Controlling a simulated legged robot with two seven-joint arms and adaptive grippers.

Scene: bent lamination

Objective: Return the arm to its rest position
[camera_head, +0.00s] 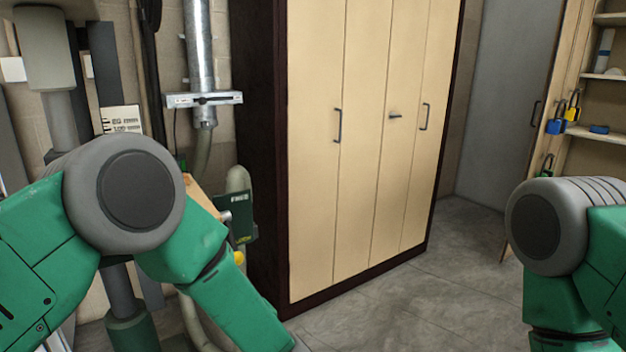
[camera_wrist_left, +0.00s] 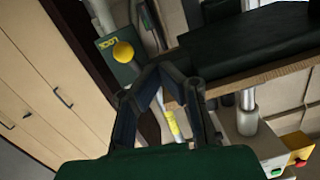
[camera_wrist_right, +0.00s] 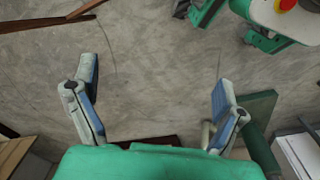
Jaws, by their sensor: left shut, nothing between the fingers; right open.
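My left arm (camera_head: 140,200), green with a grey joint, comes in from the left in the head view and bends downward at its elbow. My right arm (camera_head: 560,240) shows at the right edge. Both grippers are out of the head view. In the left wrist view my left gripper (camera_wrist_left: 158,72) is shut with nothing between its fingers, in front of a dark bench edge. In the right wrist view my right gripper (camera_wrist_right: 153,92) is open and empty over bare grey floor.
A tall beige cabinet (camera_head: 355,130) with dark sides and shut doors stands ahead. A wooden-edged bench (camera_wrist_left: 262,75) and a yellow knob (camera_wrist_left: 123,52) lie near the left gripper. Shelves with padlocks (camera_head: 556,125) stand at right. Grey floor (camera_head: 440,300) is clear before the cabinet.

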